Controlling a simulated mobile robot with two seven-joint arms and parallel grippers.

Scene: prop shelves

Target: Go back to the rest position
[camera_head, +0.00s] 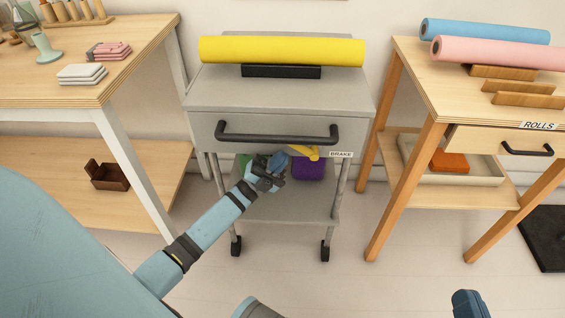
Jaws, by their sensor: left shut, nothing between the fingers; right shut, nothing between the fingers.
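My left arm comes in from the lower left and reaches the grey cart (282,92). My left gripper (276,168) is shut and empty, in front of the space between the cart's drawer and its lower shelf. A small yellow thing (304,152) and a purple bin (309,169) show just right of it; I cannot tell whether the gripper touches anything there. My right gripper is not in view; only a dark blue part of mine shows at the bottom right edge.
A yellow roll (282,50) lies on a black holder on the cart. The left table (50,88) and right table (418,80) flank it. The right one bears a blue roll (485,31) and pink roll (497,51). Open floor lies in front of the cart.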

